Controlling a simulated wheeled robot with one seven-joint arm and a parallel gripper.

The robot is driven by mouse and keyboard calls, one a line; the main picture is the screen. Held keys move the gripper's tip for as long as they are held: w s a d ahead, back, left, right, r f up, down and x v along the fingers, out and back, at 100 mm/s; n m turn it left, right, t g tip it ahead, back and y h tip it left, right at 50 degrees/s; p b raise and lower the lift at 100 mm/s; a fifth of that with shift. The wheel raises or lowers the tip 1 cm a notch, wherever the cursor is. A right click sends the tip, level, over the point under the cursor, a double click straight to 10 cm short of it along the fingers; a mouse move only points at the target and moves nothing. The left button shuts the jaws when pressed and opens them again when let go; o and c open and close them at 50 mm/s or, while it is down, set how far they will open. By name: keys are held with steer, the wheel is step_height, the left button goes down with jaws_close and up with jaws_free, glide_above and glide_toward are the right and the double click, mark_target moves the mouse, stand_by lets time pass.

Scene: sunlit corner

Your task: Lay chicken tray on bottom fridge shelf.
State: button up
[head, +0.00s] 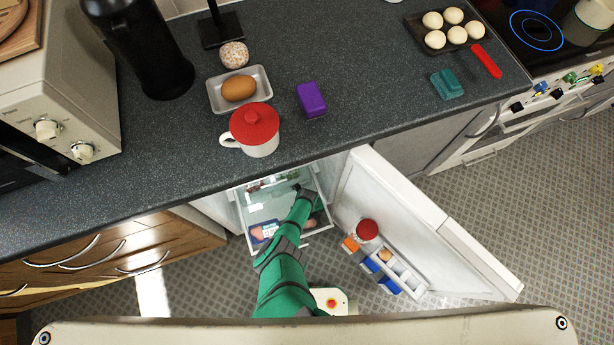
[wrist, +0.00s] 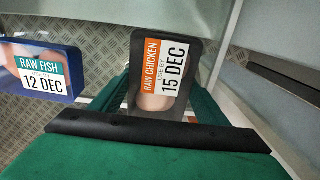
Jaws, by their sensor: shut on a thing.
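The chicken tray (wrist: 150,50) is dark, with a label reading RAW CHICKEN, 15 DEC. In the wrist view it sits between the green fingers of my gripper (wrist: 156,104), which is shut on it. In the head view my gripper (head: 305,196) reaches into the open fridge (head: 240,213) below the counter, and my arm hides much of the inside. A blue tray labelled RAW FISH, 12 DEC (wrist: 38,70) is left of the chicken tray, apart from it. I cannot tell whether the chicken tray touches a shelf.
The fridge door (head: 390,190) stands open to the right. Its rack (head: 418,283) holds several small items, including a red-lidded one (head: 367,230). The counter edge (head: 200,198) overhangs the fridge. A red-lidded mug (head: 255,132) stands near that edge. Drawers (head: 100,255) flank the left.

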steer(key=shift+w+f, duration=0.1)
steer(key=shift+f, duration=0.25)
steer(key=o, duration=1.3)
steer(key=shift+o, duration=0.2)
steer(key=shift+r, duration=0.1)
